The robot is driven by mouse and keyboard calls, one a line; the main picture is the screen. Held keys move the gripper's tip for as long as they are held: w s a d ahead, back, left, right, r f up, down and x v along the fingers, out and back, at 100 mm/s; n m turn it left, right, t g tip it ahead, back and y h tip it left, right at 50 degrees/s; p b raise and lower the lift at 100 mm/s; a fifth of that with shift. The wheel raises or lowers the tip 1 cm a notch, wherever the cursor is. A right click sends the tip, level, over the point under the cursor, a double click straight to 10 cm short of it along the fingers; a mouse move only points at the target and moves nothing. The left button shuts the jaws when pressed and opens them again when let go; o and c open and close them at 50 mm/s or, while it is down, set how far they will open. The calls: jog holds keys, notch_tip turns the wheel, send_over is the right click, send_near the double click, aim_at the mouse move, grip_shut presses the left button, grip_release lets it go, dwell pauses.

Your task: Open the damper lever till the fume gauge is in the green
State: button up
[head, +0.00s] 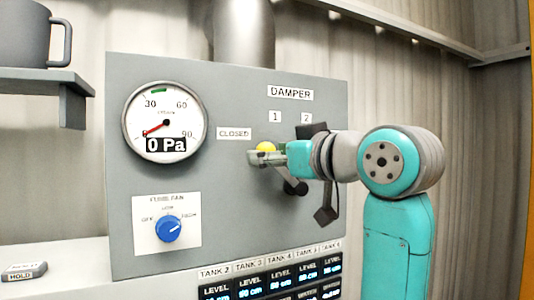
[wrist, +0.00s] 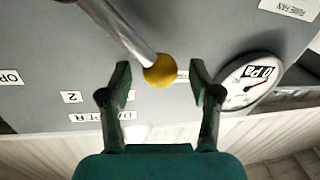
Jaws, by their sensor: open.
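The damper lever ends in a yellow ball knob (head: 266,147), which lies just right of the CLOSED label (head: 233,133). My gripper (head: 262,157) is open at the knob. In the wrist view the yellow knob (wrist: 160,70) sits between the tips of my open gripper (wrist: 160,78), with space on both sides. The metal lever rod (wrist: 122,28) runs from it to the upper left. The fume gauge (head: 165,121) reads 0 Pa, its red needle at the low end, away from the green band at the top. My arm hides most of the lever in the head view.
A grey panel (head: 225,205) carries DAMPER labels 1 and 2 and a blue fume fan knob (head: 169,228) that points toward the upper right. Tank level displays (head: 275,282) line the bottom. A shelf with a grey mug (head: 27,35) is at upper left.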

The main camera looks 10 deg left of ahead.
aim_at(277, 137)
jog(key=shift+x, duration=1.05)
grip_shut()
jog(key=shift+w+d+r+m, duration=0.35)
jog(key=shift+d+r+m, duration=0.15)
jog(key=shift+m, duration=0.35)
jog(key=shift+w+d+r+m, duration=0.4)
jog(key=shift+d+m, duration=0.2)
jog(key=shift+m, duration=0.25)
jog(key=shift+w+d+r+m+t, duration=0.2)
jog(key=shift+w+d+m, duration=0.15)
jog(key=shift+m, duration=0.3)
jog(key=shift+w+d+r+m+t, duration=0.2)
jog(key=shift+d+m, duration=0.25)
jog(key=shift+m, duration=0.2)
